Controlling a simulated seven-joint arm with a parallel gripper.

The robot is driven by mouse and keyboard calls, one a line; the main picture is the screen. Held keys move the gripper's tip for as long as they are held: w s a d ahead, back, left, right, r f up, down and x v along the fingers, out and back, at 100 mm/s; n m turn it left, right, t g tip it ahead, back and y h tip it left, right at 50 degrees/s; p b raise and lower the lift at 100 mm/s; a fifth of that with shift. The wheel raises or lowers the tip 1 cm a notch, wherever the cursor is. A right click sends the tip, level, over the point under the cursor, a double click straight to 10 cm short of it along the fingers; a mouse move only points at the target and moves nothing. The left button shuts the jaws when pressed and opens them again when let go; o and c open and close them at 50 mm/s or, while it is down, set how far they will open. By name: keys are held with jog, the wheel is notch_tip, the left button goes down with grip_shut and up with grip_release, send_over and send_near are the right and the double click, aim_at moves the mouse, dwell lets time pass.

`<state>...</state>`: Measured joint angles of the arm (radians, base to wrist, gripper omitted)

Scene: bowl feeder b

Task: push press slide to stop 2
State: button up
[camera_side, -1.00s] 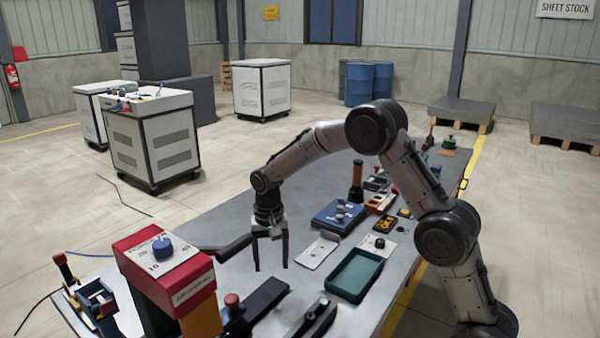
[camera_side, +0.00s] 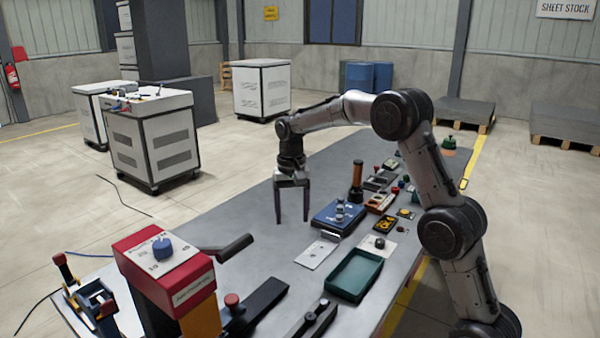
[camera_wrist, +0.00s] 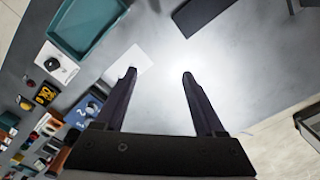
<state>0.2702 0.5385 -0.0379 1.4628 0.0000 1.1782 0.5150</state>
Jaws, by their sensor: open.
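My gripper (camera_side: 292,220) is open and empty, pointing down above the bare grey table, left of the blue block. In the wrist view its two dark fingers (camera_wrist: 159,75) are spread with nothing between them. A red-topped press-like unit (camera_side: 165,265) with a blue knob and a black handle (camera_side: 235,247) stands at the front left. A dark bar (camera_side: 262,298) lies beside it, near a red knob (camera_side: 231,299). I cannot tell for sure which part is the press slide, and no stop 2 marking is readable. My gripper is apart from all of these.
A white card (camera_side: 316,254) lies near my gripper. A blue block (camera_side: 337,217) with grey cylinders stands to its right. A green tray (camera_side: 355,274) sits at the right front. Several small fixtures fill the table's right side. The table's left middle is clear.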

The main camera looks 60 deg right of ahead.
jog(key=s+a+r+t, duration=0.1)
jog(key=s+a+r, duration=0.2)
jog(key=r, duration=0.4)
jog(key=s+a+r+n+t, duration=0.1)
jog(key=s+a+r, duration=0.2)
jog(key=r, duration=0.5)
jog(key=shift+s, duration=0.4)
